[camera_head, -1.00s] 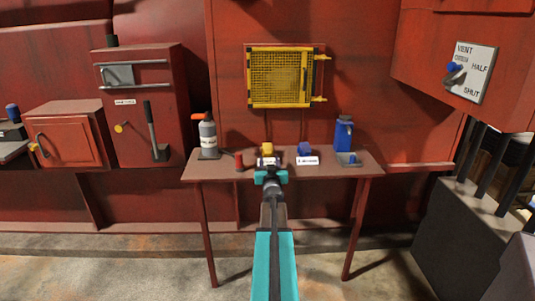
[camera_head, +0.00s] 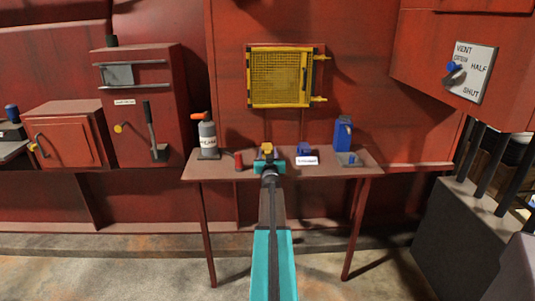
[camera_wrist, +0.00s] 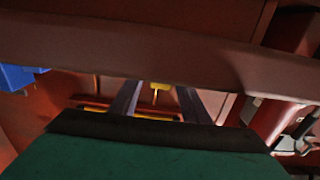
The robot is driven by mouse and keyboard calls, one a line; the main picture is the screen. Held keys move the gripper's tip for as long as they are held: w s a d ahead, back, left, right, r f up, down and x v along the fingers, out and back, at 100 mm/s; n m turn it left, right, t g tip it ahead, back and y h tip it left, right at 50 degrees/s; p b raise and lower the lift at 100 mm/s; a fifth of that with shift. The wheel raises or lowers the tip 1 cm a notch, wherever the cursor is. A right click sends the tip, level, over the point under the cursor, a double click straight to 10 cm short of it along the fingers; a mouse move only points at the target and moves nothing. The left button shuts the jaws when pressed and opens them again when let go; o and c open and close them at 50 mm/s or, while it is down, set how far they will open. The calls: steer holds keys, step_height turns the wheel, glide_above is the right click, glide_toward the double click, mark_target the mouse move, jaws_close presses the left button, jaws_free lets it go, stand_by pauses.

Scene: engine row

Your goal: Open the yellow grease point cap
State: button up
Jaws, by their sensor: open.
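The yellow grease point cap (camera_head: 267,149) is on the table, left of a blue cap with a white label (camera_head: 306,152). Its lower part is hidden behind my gripper (camera_head: 269,161). In the wrist view, which looks upside down, a small yellow piece (camera_wrist: 160,87) that looks like the cap shows between my two dark fingers (camera_wrist: 157,100). My gripper is open, with nothing held. I cannot tell whether the fingers reach around the cap or stop short of it.
The table (camera_head: 335,170) also bears a grey bottle with an orange top (camera_head: 208,138), a small red cylinder (camera_head: 239,161) and a blue bottle (camera_head: 343,133). A yellow mesh panel (camera_head: 280,78) hangs on the wall above. A lever cabinet (camera_head: 150,110) stands left.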

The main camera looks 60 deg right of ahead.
steer(key=shift+w+d, duration=0.1)
steer(key=shift+w, duration=0.05)
jaws_close()
steer(key=shift+w+r+p, duration=0.2)
steer(key=shift+r+p, duration=0.1)
steer(key=shift+p, duration=0.35)
